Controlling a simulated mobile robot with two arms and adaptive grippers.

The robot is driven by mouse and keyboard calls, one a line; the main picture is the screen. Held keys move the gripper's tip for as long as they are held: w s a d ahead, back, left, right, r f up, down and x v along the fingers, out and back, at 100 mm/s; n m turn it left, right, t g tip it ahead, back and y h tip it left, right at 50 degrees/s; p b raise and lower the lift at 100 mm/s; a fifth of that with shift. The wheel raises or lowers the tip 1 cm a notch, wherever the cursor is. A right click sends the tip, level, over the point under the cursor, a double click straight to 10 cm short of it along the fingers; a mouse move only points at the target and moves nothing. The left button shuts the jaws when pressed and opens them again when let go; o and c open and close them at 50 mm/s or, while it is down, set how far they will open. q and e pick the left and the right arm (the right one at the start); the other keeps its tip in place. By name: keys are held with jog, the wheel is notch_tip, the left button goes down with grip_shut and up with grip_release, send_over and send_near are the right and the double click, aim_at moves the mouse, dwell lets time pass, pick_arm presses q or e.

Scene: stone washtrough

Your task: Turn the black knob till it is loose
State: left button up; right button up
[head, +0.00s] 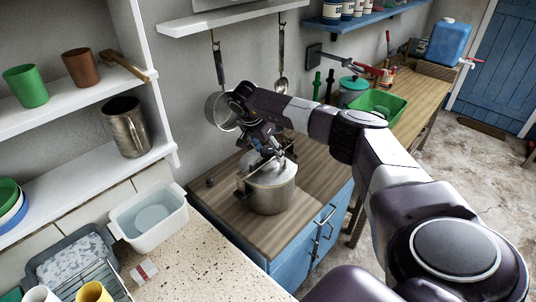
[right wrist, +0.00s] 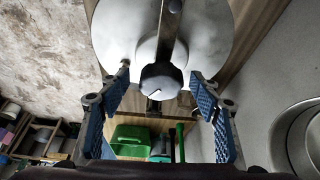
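A metal pot (head: 270,197) with a lid stands on the wooden counter, upright, in the head view. The black knob (right wrist: 160,82) shows in the right wrist view, on a bar across the pale round lid (right wrist: 108,35). My right gripper (head: 268,158) is over the pot in the head view and hides the knob there. In the right wrist view my right gripper (right wrist: 160,77) is open, its blue-padded fingers on either side of the knob, with a gap visible at each side. My left gripper is in neither view.
A white tub (head: 148,215) and a dish rack (head: 100,281) are at left. A small black item (head: 210,182) lies on the wooden counter (head: 232,209). A pan (head: 219,112) hangs behind my arm. A green tub (head: 376,104) stands further back.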

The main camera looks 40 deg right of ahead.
jog(key=c, duration=0.8)
jog(key=shift+n, duration=0.5)
jog(key=n+t+p, duration=0.1)
jog(key=n, duration=0.1)
jog(key=shift+n+y, duration=0.3)
jog(key=n+t, duration=0.1)
jog(key=n, duration=0.1)
jog(key=n+y, duration=0.1)
jog(key=n, duration=0.2)
jog(key=shift+f+t, duration=0.1)
jog(key=shift+t, duration=0.3)
jog(key=shift+n+y, duration=0.3)
jog(key=shift+n, duration=0.2)
jog(key=o, duration=0.9)
